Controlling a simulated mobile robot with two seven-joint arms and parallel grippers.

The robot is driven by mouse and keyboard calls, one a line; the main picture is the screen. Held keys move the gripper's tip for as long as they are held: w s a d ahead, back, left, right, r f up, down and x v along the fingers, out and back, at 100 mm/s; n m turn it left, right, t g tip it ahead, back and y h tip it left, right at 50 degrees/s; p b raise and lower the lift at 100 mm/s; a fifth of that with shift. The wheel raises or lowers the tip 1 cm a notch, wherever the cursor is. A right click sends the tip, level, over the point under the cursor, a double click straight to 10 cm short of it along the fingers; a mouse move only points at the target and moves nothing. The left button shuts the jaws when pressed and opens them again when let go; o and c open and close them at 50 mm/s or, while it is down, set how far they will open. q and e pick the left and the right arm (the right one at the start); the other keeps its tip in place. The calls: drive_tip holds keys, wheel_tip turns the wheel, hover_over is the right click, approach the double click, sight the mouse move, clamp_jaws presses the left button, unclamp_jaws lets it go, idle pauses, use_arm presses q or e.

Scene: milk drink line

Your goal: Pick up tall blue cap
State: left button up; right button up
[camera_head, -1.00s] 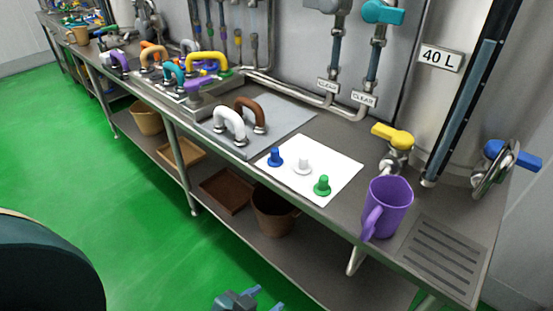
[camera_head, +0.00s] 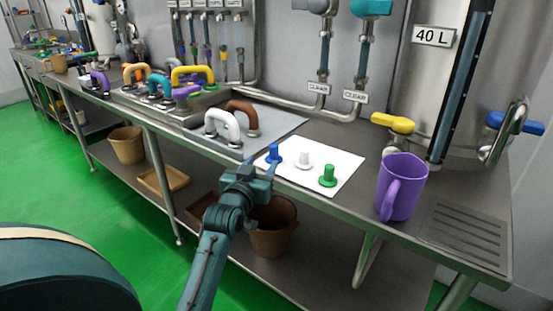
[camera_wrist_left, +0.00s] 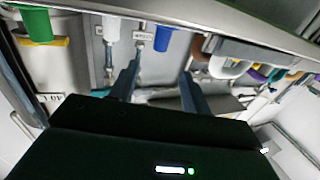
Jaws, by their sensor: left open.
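The tall blue cap (camera_head: 274,154) stands upright on the white mat (camera_head: 338,161), near its left corner. In the left wrist view the blue cap (camera_wrist_left: 165,39) hangs upside down near the top, beyond the fingertips. My left gripper (camera_head: 262,165) is just in front of the counter edge, close to the blue cap and on its near side. Its fingers are apart with nothing between them; they also show in the left wrist view (camera_wrist_left: 160,70). My right gripper is not in view.
A white cap (camera_head: 303,159) and a green cap (camera_head: 327,176) stand on the same mat. A purple mug (camera_head: 402,186) is to the right, beside a drain grate (camera_head: 466,234). White and brown handles (camera_head: 222,127) stand to the left. A brown bin (camera_head: 272,238) is on the shelf below.

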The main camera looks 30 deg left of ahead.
sight(272, 149)
use_arm(q)
drive_tip(key=b+x, duration=0.1)
drive_tip(key=x, duration=1)
drive_tip(key=shift+f, duration=0.15)
clamp_jaws()
